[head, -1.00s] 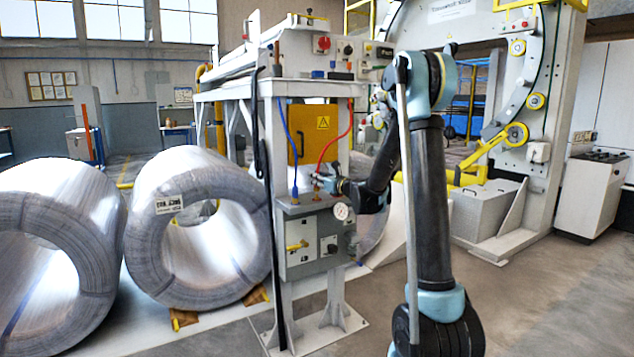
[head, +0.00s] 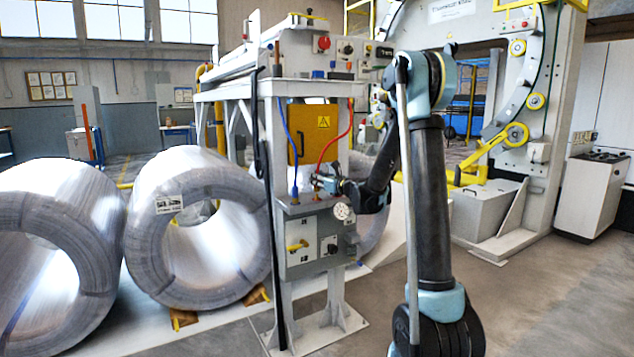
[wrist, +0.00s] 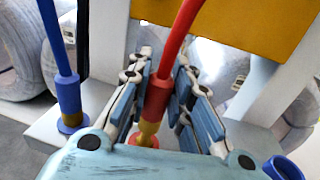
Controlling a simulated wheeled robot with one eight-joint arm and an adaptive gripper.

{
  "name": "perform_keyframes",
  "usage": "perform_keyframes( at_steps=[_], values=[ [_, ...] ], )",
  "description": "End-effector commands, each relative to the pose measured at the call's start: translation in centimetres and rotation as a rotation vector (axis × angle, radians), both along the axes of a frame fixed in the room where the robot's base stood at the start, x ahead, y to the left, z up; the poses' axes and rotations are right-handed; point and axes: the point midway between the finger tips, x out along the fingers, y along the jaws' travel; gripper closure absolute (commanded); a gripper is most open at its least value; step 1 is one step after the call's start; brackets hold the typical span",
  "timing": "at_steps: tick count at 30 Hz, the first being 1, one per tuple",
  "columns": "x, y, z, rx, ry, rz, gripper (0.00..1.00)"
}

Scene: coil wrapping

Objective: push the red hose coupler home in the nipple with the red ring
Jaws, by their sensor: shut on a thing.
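The red coupler (wrist: 158,92) stands nearly upright between the fingers of my gripper (wrist: 163,76) in the wrist view, which are shut on it. The red hose (wrist: 181,35) rises from its top. Below the coupler, part of the brass nipple (wrist: 148,129) shows above the red ring (wrist: 143,141). The coupler is in line with the nipple; how deep it sits on it I cannot tell. In the head view my gripper (head: 321,183) is at the panel's top ledge, under the red hose (head: 336,147), and hides the coupler.
A blue coupler (wrist: 67,92) with its blue hose stands left of my gripper on a nipple with a blue ring (wrist: 71,124). A yellow panel (head: 313,135) is behind. A pressure gauge (head: 342,212) is just below my gripper. Large wire coils (head: 190,185) stand to the left.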

Motion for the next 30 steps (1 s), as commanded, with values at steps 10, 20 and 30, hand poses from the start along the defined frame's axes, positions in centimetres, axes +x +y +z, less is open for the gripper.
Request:
perform_keyframes(
  at_steps=[10, 20, 30],
  values=[
    [0.0, 0.0, -0.6, 0.0, 0.0, 0.0, 1.0],
    [0.0, 0.0, -1.3, 0.0, 0.0, 0.0, 1.0],
    [0.0, 0.0, -2.0, 0.0, 0.0, 0.0, 1.0]
  ],
)
